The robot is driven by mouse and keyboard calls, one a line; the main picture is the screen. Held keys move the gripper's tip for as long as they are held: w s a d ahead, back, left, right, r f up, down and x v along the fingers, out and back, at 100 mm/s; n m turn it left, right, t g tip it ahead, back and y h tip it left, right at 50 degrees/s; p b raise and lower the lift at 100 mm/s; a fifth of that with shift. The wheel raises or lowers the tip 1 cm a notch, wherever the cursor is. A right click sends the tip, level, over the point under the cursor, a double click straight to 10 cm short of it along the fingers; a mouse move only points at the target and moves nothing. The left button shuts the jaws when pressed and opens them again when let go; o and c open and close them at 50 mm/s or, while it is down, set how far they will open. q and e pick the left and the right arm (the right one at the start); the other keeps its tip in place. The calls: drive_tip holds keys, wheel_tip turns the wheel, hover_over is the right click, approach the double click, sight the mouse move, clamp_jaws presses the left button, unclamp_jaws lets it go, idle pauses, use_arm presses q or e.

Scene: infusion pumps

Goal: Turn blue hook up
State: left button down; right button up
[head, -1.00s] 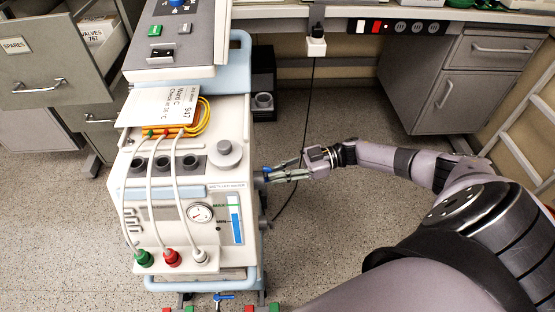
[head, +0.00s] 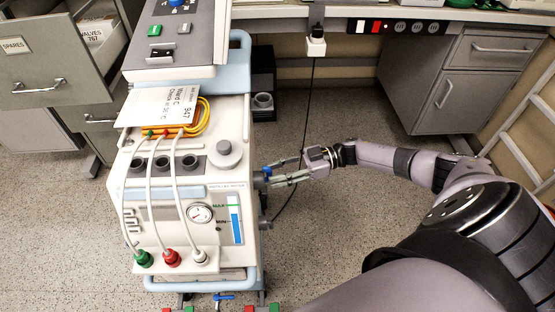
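A small blue hook-like part (head: 267,171) sits on a grey fitting on the right side of the white pump machine (head: 185,215). My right gripper (head: 276,174) reaches in from the right, its two fingers spread apart on either side of the blue part's outer end. Whether a finger touches it is too small to tell. My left gripper is not in view.
A second grey knob (head: 264,222) sits lower on the machine's side. A blue-handled valve (head: 223,297) is at its foot. A black cable (head: 309,95) hangs behind my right gripper. The floor to the right is open, with grey cabinets (head: 470,80) beyond.

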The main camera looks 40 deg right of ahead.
drive_tip(key=shift+d, duration=0.1)
drive_tip(key=v, duration=1.1)
drive_tip(key=shift+s+d, duration=0.15)
drive_tip(key=shift+d, duration=0.2)
drive_tip(key=shift+r, duration=0.1)
